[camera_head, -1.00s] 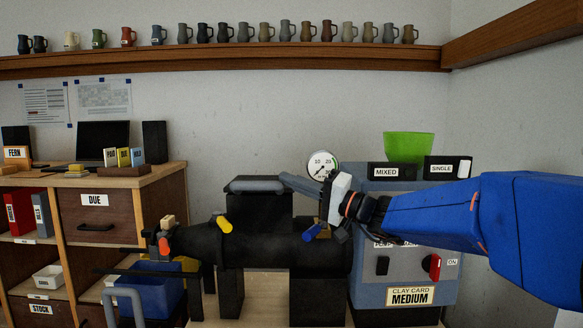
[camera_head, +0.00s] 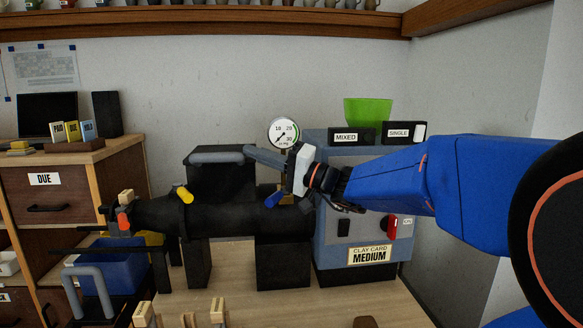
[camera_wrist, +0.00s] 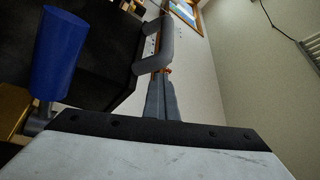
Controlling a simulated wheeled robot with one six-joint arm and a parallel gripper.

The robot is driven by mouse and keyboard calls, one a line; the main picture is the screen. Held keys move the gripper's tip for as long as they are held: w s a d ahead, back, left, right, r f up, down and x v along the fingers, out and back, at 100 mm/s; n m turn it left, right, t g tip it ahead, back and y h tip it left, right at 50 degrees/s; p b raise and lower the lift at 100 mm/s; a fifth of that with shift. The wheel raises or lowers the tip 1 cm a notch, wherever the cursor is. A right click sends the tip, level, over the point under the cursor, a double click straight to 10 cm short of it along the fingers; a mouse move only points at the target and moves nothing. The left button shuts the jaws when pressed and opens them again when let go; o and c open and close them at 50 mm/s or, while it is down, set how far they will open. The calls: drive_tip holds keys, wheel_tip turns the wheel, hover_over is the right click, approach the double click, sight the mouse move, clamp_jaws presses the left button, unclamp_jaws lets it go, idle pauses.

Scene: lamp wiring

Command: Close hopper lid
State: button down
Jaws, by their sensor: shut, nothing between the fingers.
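The black hopper (camera_head: 222,180) stands on top of the dark machine barrel. Its lid carries a grey bar handle (camera_head: 216,157) and looks flat across the top; whether it is fully seated I cannot tell. The handle also shows in the wrist view (camera_wrist: 155,48). My gripper (camera_head: 247,150) comes in from the right, fingers shut and empty, tips pointing left at the right end of the handle. In the wrist view my fingers (camera_wrist: 160,80) lie close to the handle's near end; contact is unclear.
A blue lever (camera_head: 273,200) sits below my wrist, and a yellow one (camera_head: 184,194) stands on the barrel. A gauge (camera_head: 283,133) and the blue-grey control cabinet (camera_head: 350,205) are close behind my gripper. The table front (camera_head: 270,305) has free room.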

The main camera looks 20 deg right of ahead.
drive_tip(key=v, duration=1.6)
drive_tip(key=shift+s+d, duration=0.15)
drive_tip(key=shift+s, duration=0.15)
drive_tip(key=s+a+f+n+g+h, duration=0.1)
drive_tip(key=s+a+f+g+h, duration=0.1)
drive_tip(key=s+a+f+g, duration=0.45)
drive_tip(key=s+a+f+n+g+h, duration=0.1)
drive_tip(key=s+a+f+g+h, duration=0.25)
drive_tip(key=a+f, duration=0.65)
drive_tip(key=s+d+f+n+h, duration=0.2)
drive_tip(key=s+d+f+h, duration=0.5)
drive_tip(key=d+f+h, duration=0.2)
drive_tip(key=shift+s+d+f, duration=0.3)
drive_tip(key=shift+d+f, duration=0.55)
drive_tip(key=shift+d, duration=0.25)
drive_tip(key=c, duration=2.4)
unclamp_jaws()
drive_tip(key=shift+c, duration=0.2)
